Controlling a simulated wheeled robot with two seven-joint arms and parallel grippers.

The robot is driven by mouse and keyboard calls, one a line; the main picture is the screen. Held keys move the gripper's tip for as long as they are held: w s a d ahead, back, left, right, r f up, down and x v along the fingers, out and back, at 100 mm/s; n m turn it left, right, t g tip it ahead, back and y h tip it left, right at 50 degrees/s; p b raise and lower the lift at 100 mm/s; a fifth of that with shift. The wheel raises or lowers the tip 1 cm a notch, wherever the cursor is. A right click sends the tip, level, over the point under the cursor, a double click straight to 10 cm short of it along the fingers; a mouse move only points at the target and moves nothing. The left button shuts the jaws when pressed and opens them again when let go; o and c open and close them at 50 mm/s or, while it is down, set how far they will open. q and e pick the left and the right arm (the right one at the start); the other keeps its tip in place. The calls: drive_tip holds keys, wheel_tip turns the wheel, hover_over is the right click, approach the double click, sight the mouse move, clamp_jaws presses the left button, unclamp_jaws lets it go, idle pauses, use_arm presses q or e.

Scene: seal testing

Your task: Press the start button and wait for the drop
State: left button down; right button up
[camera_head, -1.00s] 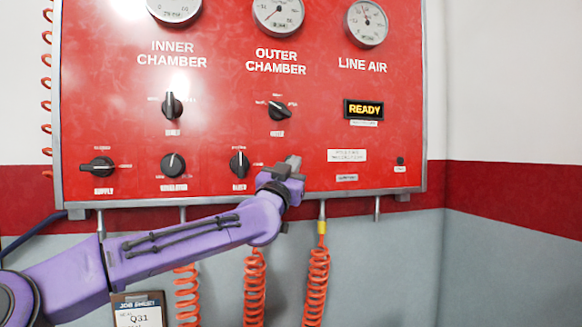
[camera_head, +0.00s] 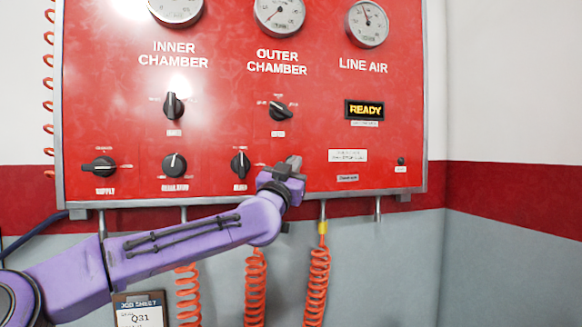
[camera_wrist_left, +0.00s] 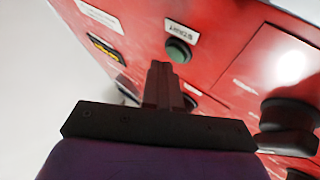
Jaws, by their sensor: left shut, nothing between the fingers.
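The green start button (camera_wrist_left: 178,50), with a white START label (camera_wrist_left: 182,32) beside it, shows in the left wrist view on the red panel. In the head view the button does not show; my left gripper and wrist cover part of the panel there. My left gripper (camera_head: 292,164) is shut and empty, in front of the panel's lower middle. In the wrist view its fingertips (camera_wrist_left: 161,68) point at the panel close to the button. I cannot tell whether they touch it. The display (camera_head: 370,110) reads READY in yellow. My right gripper is not in view.
The red panel (camera_head: 215,95) carries several black knobs, such as one right by my gripper (camera_head: 240,165), and round gauges (camera_head: 279,14) at the top. Orange coiled hoses (camera_head: 317,285) hang below. A job sheet (camera_head: 140,312) hangs at the lower left.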

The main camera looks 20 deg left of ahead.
use_arm(q)
drive_tip(key=shift+a, duration=0.1)
idle(0.3)
drive_tip(key=shift+w+a, duration=0.15)
drive_tip(key=shift+w, duration=0.3)
drive_tip(key=shift+s+d, duration=0.2)
drive_tip(key=shift+s, duration=0.15)
drive_tip(key=s+d+b, duration=0.2)
drive_tip(key=s+d, duration=0.1)
drive_tip(key=s, duration=0.2)
drive_tip(key=shift+d, duration=0.2)
